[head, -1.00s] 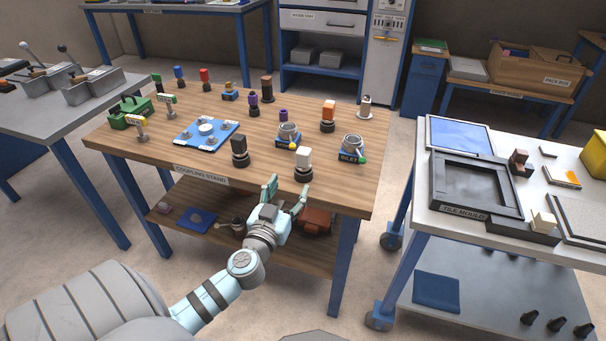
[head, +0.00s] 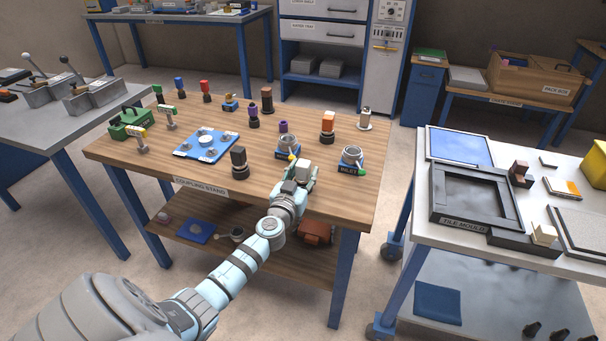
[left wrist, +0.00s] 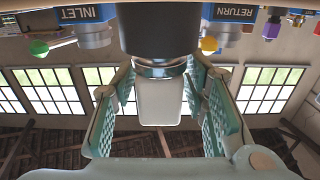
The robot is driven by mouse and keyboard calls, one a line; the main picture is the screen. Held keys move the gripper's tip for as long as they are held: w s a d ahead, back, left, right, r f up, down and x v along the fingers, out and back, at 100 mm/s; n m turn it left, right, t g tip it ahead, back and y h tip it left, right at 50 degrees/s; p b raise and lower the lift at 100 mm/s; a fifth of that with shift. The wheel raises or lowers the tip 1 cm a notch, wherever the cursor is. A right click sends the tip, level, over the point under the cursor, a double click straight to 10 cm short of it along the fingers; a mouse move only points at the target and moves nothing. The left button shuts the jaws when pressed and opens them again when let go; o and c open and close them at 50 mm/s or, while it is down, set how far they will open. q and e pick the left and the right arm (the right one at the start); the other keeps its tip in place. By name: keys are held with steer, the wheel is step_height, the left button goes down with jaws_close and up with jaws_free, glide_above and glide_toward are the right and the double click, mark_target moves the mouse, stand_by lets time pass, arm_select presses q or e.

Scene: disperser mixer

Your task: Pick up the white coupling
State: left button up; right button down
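The white coupling (head: 304,169) stands near the front edge of the coupling stand table, partly hidden behind my left gripper (head: 299,179). In the left wrist view, which looks upside down, the white coupling (left wrist: 160,100) with its metal collar and dark round base (left wrist: 160,30) sits between the two green-padded fingers of my left gripper (left wrist: 160,118). Gaps show between the pads and the coupling, so the gripper is open around it. My right gripper is not in view.
The wooden coupling stand (head: 235,180) also holds a black coupling (head: 239,163) to the left and an orange one (head: 327,126) behind. The inlet fitting (head: 351,158) stands close on the right, another metal fitting (head: 288,141) just behind. A blue plate (head: 207,147) lies farther left.

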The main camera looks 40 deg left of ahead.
arm_select(q)
jaws_close()
